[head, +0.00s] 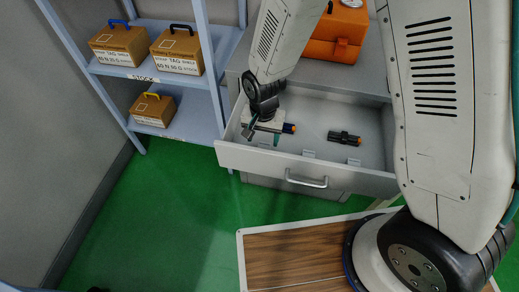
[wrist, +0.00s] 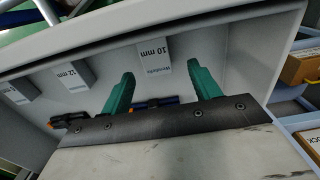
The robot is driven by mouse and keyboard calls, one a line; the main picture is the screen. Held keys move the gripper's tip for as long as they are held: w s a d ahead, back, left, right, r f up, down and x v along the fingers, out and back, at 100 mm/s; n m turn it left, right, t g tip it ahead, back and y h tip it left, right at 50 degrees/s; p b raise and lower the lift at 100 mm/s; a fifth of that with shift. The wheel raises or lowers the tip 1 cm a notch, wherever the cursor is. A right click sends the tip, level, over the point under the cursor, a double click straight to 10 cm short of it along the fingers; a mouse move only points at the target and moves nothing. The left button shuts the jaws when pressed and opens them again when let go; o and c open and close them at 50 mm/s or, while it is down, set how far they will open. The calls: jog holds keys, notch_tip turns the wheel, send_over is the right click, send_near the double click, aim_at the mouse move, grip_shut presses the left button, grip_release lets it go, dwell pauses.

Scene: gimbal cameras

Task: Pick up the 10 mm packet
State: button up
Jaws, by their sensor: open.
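A dark blue and black packet with an orange end (head: 289,128) lies in the left part of the open drawer, partly hidden by my gripper. In the wrist view the packet (wrist: 155,102) shows between my two teal fingers, in front of the "10 mm" label (wrist: 152,54) on the drawer wall. My gripper (head: 264,134) is inside the drawer, over the packet, with its fingers apart. In the wrist view my gripper (wrist: 160,72) is open; its palm edge hides part of the packet. I cannot tell whether a finger touches it.
A second black packet with an orange end (head: 344,138) lies to the right in the drawer (head: 232,156), near the "12 mm" label (wrist: 76,76). The drawer walls surround my gripper. An orange toolbox (head: 335,48) stands on the cabinet. A shelf (head: 125,72) with boxes stands left.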

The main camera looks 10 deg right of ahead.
aim_at(264, 146)
jog(key=f, duration=0.4)
jog(key=shift+d+f, duration=0.2)
jog(key=shift+d, duration=0.05)
jog(key=c, duration=1.1)
jog(key=shift+r, duration=0.1)
